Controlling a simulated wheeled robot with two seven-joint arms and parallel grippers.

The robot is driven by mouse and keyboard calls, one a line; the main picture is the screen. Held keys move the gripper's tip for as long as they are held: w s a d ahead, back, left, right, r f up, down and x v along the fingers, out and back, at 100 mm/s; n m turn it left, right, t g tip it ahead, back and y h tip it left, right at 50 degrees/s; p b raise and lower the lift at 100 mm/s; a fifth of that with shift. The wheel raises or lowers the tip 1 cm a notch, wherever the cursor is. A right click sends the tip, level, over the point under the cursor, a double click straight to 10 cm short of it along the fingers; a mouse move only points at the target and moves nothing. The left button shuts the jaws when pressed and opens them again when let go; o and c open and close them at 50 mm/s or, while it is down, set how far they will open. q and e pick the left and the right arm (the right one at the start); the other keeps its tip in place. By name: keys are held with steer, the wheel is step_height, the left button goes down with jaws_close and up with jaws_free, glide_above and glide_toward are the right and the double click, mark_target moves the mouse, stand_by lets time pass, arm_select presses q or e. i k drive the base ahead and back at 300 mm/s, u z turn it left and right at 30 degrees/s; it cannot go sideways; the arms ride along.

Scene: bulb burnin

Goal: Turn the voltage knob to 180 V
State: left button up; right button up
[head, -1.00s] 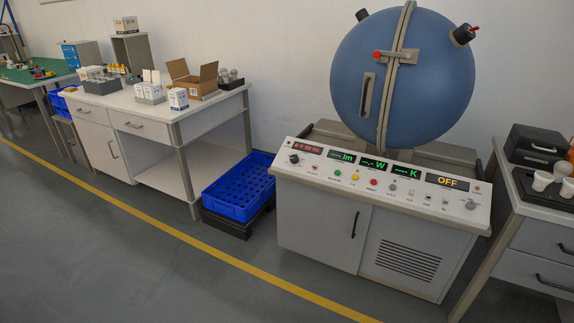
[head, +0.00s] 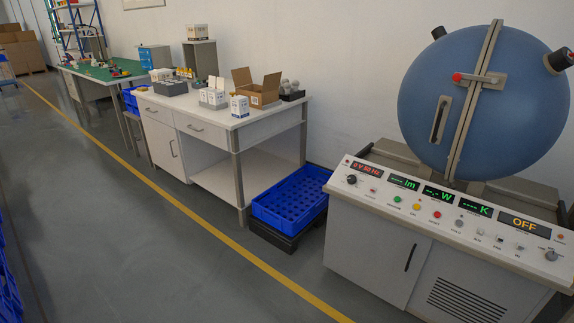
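The control panel (head: 384,205) is the sloped white top of a cabinet below a large blue sphere (head: 490,100). A black knob (head: 351,180) sits at the panel's left end, under a red display (head: 366,169) that seems to read 0 V 50 Hz. Another knob (head: 551,255), grey, sits at the right end, near an orange OFF display (head: 524,225). Which way the black knob points is too small to tell. Neither of my grippers shows in the head view.
A white workbench (head: 255,108) with boxes and a green-topped bench (head: 95,71) stand further left. The grey floor in front is clear, crossed by a yellow line (head: 205,222).

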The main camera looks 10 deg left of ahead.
mark_target(350, 178)
steer(key=u, duration=0.95)
steer(key=i, duration=1.75)
steer(key=z, duration=0.35)
steer(key=i, duration=1.4)
steer(key=z, duration=1.15)
